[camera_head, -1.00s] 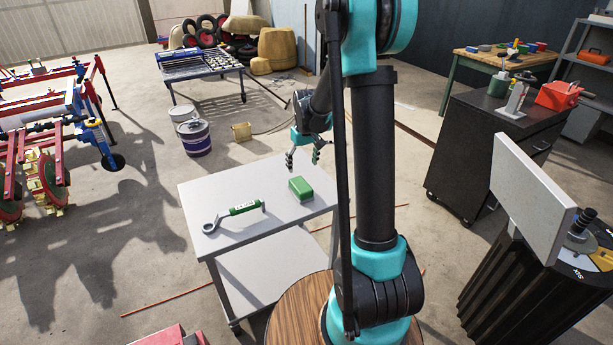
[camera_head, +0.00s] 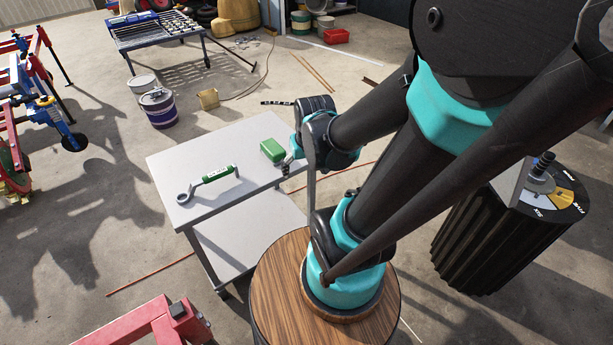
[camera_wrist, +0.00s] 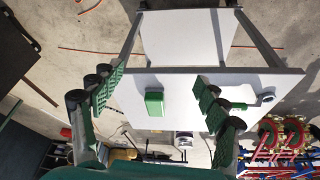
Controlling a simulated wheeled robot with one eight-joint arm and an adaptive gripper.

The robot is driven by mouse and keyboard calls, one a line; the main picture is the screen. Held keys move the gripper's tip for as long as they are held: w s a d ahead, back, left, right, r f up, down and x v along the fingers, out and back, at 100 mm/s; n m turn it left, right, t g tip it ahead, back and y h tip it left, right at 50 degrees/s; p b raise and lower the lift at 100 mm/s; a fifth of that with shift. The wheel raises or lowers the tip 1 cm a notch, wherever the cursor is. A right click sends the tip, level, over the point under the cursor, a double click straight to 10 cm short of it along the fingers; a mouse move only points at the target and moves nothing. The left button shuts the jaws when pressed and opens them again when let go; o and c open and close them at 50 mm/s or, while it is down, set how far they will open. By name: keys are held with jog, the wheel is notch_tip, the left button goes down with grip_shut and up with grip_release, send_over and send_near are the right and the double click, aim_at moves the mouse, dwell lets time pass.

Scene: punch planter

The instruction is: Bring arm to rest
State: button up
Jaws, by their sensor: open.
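My gripper (camera_wrist: 160,105) is open and empty in the wrist view, its two green-padded fingers spread wide. Between them, a green block (camera_wrist: 154,103) lies on the white table, apart from the fingers. In the head view, my arm is folded in over the right side of the white table (camera_head: 228,150), and the fingers are mostly hidden behind the arm's end. The green block (camera_head: 272,151) lies near the table's right edge, close to the arm. A wrench with a green handle (camera_head: 208,181) lies on the table to the left; its ring end (camera_wrist: 268,98) shows in the wrist view.
A black ribbed drum (camera_head: 470,240) with a dial top stands at the right. A red frame (camera_head: 150,325) is at the bottom left. A purple-banded bucket (camera_head: 159,108) and a slatted bench (camera_head: 160,30) stand behind the table. Open floor lies left of the table.

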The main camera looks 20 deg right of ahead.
jog(key=s, duration=0.1)
jog(key=s+f, duration=0.1)
jog(key=shift+s+d, duration=0.1)
jog(key=shift+s, duration=0.25)
jog(key=shift+o, duration=0.2)
dwell(0.8)
